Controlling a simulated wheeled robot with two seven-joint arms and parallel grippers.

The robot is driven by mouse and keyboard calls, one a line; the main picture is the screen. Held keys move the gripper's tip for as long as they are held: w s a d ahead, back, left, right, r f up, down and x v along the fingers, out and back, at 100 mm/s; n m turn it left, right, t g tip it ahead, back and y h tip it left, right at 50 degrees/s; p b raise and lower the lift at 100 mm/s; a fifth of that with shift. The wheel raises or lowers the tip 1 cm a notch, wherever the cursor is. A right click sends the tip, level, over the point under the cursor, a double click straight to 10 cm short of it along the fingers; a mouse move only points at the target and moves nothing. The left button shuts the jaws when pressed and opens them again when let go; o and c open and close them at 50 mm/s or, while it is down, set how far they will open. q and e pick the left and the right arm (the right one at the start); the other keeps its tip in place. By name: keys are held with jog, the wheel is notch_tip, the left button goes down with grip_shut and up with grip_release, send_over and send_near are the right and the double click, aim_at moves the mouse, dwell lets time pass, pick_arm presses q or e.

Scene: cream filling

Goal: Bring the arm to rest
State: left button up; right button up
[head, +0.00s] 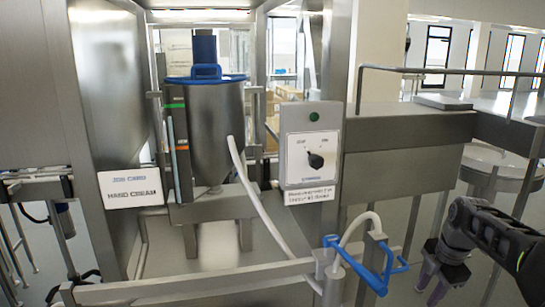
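My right gripper (432,287) hangs at the lower right, pointing down, with its dark arm coming in from the right edge. Its two purple-grey fingers look apart, with nothing seen between them. It is to the right of the blue filling handle (372,268) and does not touch it. I cannot make out my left gripper in the head view.
A steel hopper (216,130) with a blue lid stands behind a metal frame. A control box (310,146) with a black knob and green light is at the centre. A white hose (262,205) runs down from the hopper. A steel counter (405,130) is at right.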

jog(key=s+a+f+m+y, duration=0.1)
jog(key=a+f+m, duration=0.2)
jog(key=a+f, duration=0.45)
jog(key=s+a+f+m+y, duration=0.1)
jog(key=s+a+f+m, duration=0.2)
jog(key=f, duration=0.7)
jog(key=a+f+m+y, duration=0.1)
jog(key=a+f+m, duration=0.1)
jog(key=a+f, duration=0.6)
jog(key=s+a+f+m+g, duration=0.2)
jog(key=s+a+f+m, duration=0.6)
jog(key=s+a+f, duration=0.4)
jog(key=s+a+f+m, duration=0.1)
jog(key=s+a+m, duration=0.15)
jog(key=s, duration=0.55)
jog(key=s+a+m, duration=0.1)
jog(key=s+m, duration=0.3)
jog(key=s, duration=0.3)
jog(key=shift+n+y, duration=0.4)
jog(key=shift+n, duration=0.55)
jog(key=w, duration=0.1)
jog(key=w+a+r, duration=0.1)
jog(key=w+a, duration=0.1)
jog(key=shift+w+r, duration=0.3)
jog(key=shift+w, duration=0.05)
